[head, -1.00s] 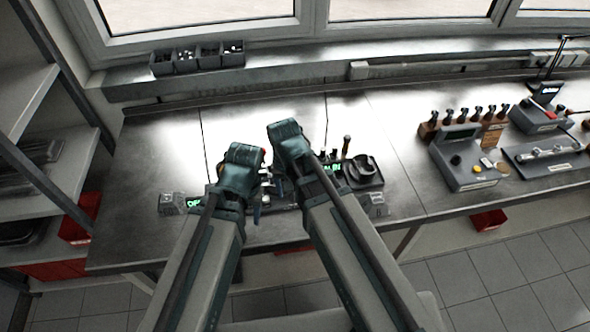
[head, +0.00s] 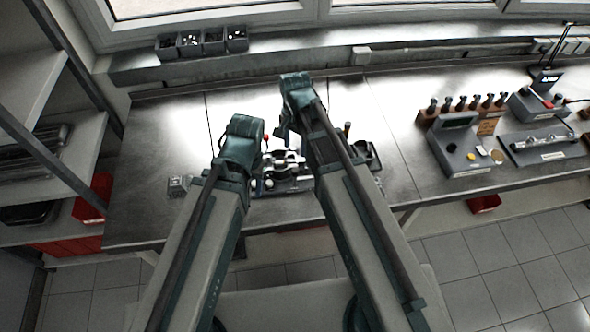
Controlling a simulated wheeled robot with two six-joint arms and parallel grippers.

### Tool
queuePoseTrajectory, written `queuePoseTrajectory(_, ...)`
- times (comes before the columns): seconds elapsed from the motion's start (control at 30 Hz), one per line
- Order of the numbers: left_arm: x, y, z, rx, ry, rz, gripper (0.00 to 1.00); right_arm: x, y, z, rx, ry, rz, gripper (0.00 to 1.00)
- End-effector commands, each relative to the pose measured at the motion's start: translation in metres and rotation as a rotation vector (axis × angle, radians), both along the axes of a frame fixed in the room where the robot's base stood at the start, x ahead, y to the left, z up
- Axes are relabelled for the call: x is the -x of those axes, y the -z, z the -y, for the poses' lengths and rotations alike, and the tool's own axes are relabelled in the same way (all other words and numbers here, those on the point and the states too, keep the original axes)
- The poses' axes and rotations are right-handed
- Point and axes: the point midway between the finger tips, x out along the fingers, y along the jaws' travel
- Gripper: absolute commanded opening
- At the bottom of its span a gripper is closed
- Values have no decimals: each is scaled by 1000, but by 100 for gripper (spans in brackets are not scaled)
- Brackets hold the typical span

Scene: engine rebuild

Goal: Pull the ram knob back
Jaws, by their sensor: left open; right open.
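A metal fixture (head: 287,168) with shiny clamps sits on the bench in front of me, between my two arms. A small red knob (head: 266,138) stands at its back left, close to my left gripper; I cannot tell whether it is the ram knob. My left gripper (head: 258,166) is open over the left part of the fixture, its fingers mostly hidden by my wrist. My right gripper (head: 284,131) is open behind the fixture, its fingers pointing down and only partly visible. I see neither gripper holding anything.
The steel bench (head: 160,130) is clear to the left and behind. A small grey block (head: 178,186) lies left of my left arm. A dark tray (head: 366,157) sits right of my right arm. A grey control box (head: 462,150) and a tool rack stand further right.

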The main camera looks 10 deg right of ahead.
Motion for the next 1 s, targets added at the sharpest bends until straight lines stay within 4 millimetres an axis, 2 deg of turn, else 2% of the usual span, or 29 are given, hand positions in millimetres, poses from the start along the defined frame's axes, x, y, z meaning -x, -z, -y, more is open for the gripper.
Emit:
queuePoseTrajectory(0.03,0,11,0,0,-1,0,50,0,12,0,0,0,0,62)
queuePoseTrajectory(0.7,0,105,0,-2,11,2,50,0,105,0,0,-1,0,62)
queuePoseTrajectory(0.83,0,117,0,-2,12,2,50,0,117,0,0,-1,0,62)
queuePoseTrajectory(1.0,-1,122,0,-2,12,2,50,0,122,0,0,-1,0,62)
